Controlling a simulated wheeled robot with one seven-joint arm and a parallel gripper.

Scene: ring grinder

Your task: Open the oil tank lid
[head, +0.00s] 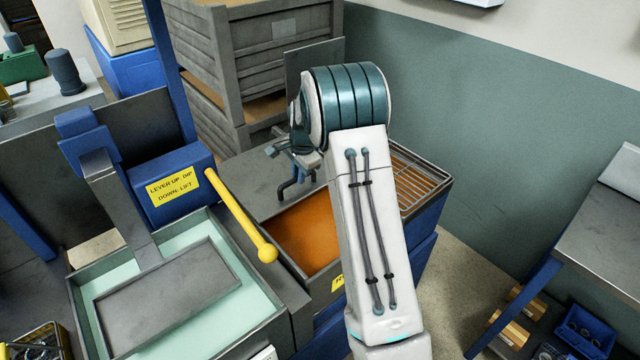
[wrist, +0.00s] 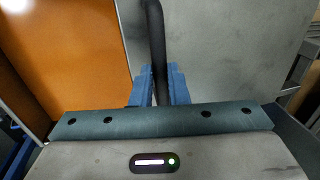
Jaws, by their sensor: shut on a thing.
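The oil tank (head: 428,208) is a blue-sided tank right of centre in the head view, with orange-brown oil (head: 300,232) showing in its opening. A flat grey plate, apparently the lid (head: 245,178), lies beside the opening. The wrist view shows grey plate (wrist: 230,55) to the right and orange (wrist: 60,50) to the left. My gripper (wrist: 160,85) is shut on a dark bent handle (wrist: 154,35), with a blue finger on either side. In the head view the handle (head: 290,188) shows below my gripper (head: 293,152). My arm hides part of the tank.
A wire grille (head: 415,185) covers the tank's right end. A yellow lever (head: 238,215) with a ball end stands left of the oil, beside a pale green bath (head: 190,305). Grey crates (head: 275,35) stand behind. A workbench (head: 610,220) is at the right.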

